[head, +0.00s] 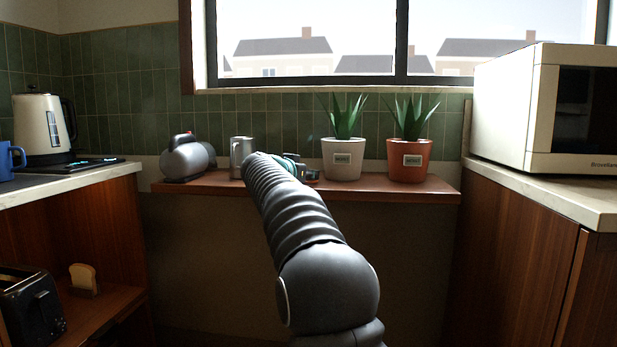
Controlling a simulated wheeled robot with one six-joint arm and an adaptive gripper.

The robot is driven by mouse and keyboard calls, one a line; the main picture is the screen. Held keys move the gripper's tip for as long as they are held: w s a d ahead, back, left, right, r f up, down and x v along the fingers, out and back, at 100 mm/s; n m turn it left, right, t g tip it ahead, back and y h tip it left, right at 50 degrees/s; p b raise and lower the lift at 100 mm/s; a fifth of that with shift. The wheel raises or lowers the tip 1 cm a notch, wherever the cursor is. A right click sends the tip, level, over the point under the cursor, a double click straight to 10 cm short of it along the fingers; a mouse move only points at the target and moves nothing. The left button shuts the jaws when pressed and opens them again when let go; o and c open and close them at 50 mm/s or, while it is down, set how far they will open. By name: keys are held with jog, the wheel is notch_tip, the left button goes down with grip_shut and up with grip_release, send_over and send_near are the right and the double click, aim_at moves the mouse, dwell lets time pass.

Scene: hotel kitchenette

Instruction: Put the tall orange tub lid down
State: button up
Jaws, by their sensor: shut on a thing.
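My gripper (303,171) is at the far end of my arm, just above or at the wooden shelf (225,187) under the window. My own arm hides most of it, and only a dark part with teal bits shows. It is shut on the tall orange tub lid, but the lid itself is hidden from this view. I cannot tell whether the lid touches the shelf. No orange tub can be made out.
A grey metal mug (240,157) and a grey rounded appliance (185,158) stand left of my gripper. A white plant pot (343,160) stands close on its right, then a terracotta plant pot (408,161). A microwave (545,108) sits on the right counter, a kettle (42,125) on the left.

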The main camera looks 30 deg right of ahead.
jog(key=shift+f, duration=0.2)
jog(key=o, duration=0.8)
jog(key=shift+c, duration=0.2)
jog(key=shift+r, duration=0.2)
jog(key=shift+a+r, duration=0.1)
jog(key=b+v, duration=0.1)
jog(key=v, duration=1.1)
jog(key=shift+b, duration=0.35)
jog(key=shift+s, duration=0.1)
